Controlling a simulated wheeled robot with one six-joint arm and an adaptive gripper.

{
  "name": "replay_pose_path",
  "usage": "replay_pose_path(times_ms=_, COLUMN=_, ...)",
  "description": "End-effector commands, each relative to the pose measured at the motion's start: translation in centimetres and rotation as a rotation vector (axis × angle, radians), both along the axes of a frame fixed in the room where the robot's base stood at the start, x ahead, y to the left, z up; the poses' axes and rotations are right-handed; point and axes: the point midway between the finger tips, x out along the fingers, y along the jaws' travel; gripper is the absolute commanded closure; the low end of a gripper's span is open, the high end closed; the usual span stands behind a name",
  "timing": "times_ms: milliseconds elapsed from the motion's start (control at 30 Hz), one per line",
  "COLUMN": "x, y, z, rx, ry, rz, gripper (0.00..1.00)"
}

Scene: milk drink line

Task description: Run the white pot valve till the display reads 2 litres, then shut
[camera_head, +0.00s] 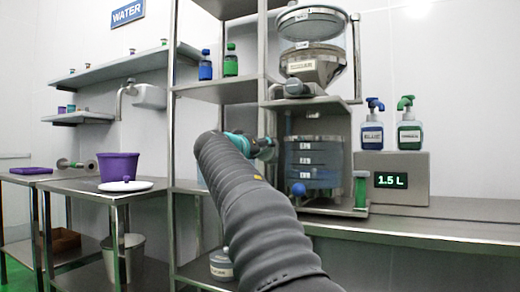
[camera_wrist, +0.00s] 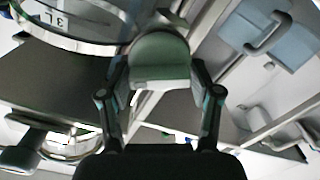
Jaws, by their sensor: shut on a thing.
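The display (camera_head: 390,181) reads 1.5 L in green on a grey box. Left of it stands a clear vessel (camera_head: 316,160) with level labels and a bluish tint, under a funnel-shaped hopper (camera_head: 312,66). My gripper (camera_head: 265,146) is at the vessel's left side, partly hidden by my arm. In the wrist view my gripper (camera_wrist: 160,85) is shut on a rounded grey-green handle (camera_wrist: 160,58), one finger on each side. I take it for the valve handle; its valve and any flow are hidden. I cannot clearly make out a white pot.
Blue and green pump bottles (camera_head: 374,135) stand on the display box. A purple pot (camera_head: 119,167) sits on the left table (camera_head: 62,184). Steel shelf posts (camera_head: 172,150) rise close to my arm's left. The right counter is clear.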

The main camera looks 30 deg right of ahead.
Motion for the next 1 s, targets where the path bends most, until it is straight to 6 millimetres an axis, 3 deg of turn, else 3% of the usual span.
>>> replay_pose_path(times_ms=433, x=0.05, y=0.01, z=-0.02, rx=-0.008, ry=0.010, rz=0.001, gripper=0.71)
replay_pose_path(times_ms=467, x=0.05, y=0.01, z=-0.02, rx=-0.008, ry=0.010, rz=0.001, gripper=0.32)
replay_pose_path(times_ms=500, x=0.04, y=0.01, z=-0.02, rx=-0.009, ry=0.010, rz=0.000, gripper=0.22)
replay_pose_path(times_ms=533, x=0.04, y=0.01, z=-0.02, rx=-0.009, ry=0.010, rz=0.000, gripper=0.18)
replay_pose_path(times_ms=1000, x=-0.72, y=0.98, z=0.08, rx=-0.008, ry=0.010, rz=0.001, gripper=0.18)
